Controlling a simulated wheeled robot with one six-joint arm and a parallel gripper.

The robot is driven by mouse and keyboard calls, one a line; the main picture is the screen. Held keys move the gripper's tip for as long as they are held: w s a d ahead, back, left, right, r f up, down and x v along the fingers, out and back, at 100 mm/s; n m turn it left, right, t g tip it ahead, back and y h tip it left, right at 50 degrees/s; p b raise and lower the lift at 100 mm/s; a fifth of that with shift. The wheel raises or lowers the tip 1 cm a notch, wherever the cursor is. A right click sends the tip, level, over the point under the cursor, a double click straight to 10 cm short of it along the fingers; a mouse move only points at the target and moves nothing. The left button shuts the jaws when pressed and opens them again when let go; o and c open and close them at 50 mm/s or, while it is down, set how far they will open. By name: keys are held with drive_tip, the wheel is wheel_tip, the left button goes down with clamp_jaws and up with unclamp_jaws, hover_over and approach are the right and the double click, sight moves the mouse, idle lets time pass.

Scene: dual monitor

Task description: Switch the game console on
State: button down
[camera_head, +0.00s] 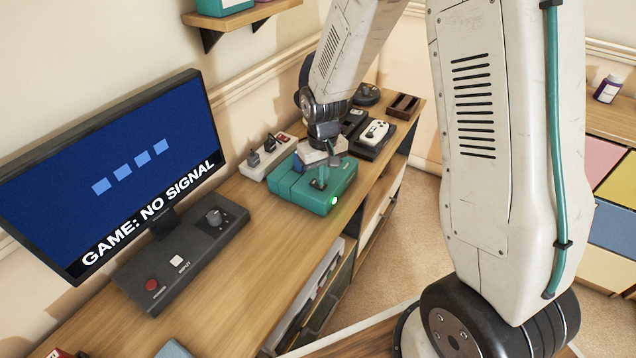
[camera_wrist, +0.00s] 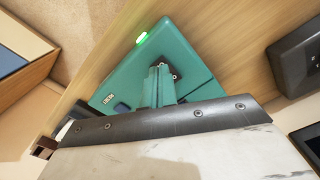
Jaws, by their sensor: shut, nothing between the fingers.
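The teal game console (camera_head: 300,197) sits on the wooden desk, right of the monitor's control base. A green light (camera_head: 334,201) glows on its front edge, and it also shows lit in the wrist view (camera_wrist: 143,38). My gripper (camera_head: 319,184) is shut and empty, pointing down at the console's top. In the wrist view, the teal fingers (camera_wrist: 160,70) end over a small black label with white marks on the console. They hide part of that label, and I cannot tell whether they touch it.
The monitor's base (camera_head: 180,258) has a red power button, a white input button and a dark knob. A power strip (camera_head: 262,160) with plugs lies behind the console. A white controller (camera_head: 376,132) on a dark stand is to the right.

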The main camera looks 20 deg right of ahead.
wheel_tip(320, 180, up, 6)
idle(0.6)
drive_tip(key=shift+s+r, duration=0.1)
drive_tip(key=shift+s, duration=0.05)
drive_tip(key=s+d+r, duration=0.1)
drive_tip(key=s+r, duration=0.8)
drive_tip(key=s, duration=0.4)
drive_tip(key=s+d+r+m+t, duration=0.1)
drive_tip(key=s+r, duration=0.9)
drive_tip(key=s, duration=0.4)
